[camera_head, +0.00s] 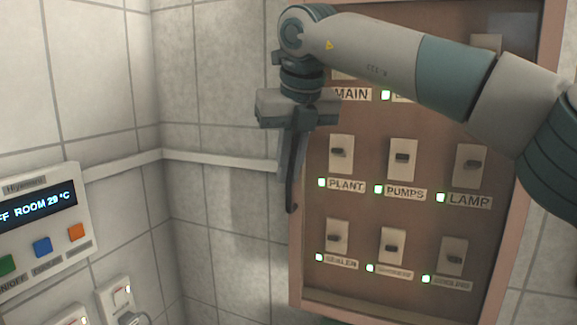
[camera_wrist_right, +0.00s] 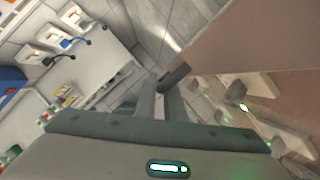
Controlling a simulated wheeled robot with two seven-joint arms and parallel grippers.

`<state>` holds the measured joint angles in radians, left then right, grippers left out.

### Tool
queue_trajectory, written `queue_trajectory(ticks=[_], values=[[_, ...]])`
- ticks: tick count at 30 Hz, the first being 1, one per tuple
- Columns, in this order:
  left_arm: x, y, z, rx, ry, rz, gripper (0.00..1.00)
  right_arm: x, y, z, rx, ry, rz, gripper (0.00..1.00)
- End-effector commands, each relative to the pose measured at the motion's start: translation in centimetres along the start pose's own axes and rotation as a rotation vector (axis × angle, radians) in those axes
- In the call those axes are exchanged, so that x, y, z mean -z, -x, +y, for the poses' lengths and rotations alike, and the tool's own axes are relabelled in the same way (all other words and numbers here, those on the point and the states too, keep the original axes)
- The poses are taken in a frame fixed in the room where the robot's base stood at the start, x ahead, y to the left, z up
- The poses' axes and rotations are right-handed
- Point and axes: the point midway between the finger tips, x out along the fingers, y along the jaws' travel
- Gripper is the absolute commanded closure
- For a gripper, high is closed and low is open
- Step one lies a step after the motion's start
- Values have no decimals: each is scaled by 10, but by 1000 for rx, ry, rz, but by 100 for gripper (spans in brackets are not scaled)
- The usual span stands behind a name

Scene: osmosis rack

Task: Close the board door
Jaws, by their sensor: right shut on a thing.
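The board (camera_head: 365,225) is a brown-red framed panel on the tiled wall in the head view, with rows of labelled switches and green lights. A brownish, see-through door appears to lie over it; I cannot tell whether it is flush with the frame. My right gripper (camera_head: 291,180) points down at the board's left edge, shut on a dark part that looks like the door handle (camera_head: 291,207). In the right wrist view, this dark piece (camera_wrist_right: 175,76) is at the fingertips, beside a brown flat face (camera_wrist_right: 245,38). My left gripper is out of view.
A white heater control panel (camera_head: 40,235) with coloured buttons and a display is on the left wall, above sockets (camera_head: 115,298). A white rail (camera_head: 215,160) runs along the walls. My right arm crosses the board's upper part. The wrist view shows a shelf with items at left.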

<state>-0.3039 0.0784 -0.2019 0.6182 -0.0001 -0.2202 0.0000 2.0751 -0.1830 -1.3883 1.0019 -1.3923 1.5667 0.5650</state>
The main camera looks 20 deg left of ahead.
Motion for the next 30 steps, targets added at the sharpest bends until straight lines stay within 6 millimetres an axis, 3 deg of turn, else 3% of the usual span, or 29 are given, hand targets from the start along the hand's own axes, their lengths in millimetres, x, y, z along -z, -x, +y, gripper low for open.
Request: queue_trajectory(ticks=[1, 3, 23, 30], values=[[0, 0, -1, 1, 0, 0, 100, -4, 2, -3, 5, -4, -13, 88], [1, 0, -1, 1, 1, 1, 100, -3, 3, -3, 5, -4, -12, 72], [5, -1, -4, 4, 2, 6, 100, -2, 2, -5, 7, -7, -7, 72], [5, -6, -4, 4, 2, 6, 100, -2, 20, -6, 9, -9, -11, 72]])
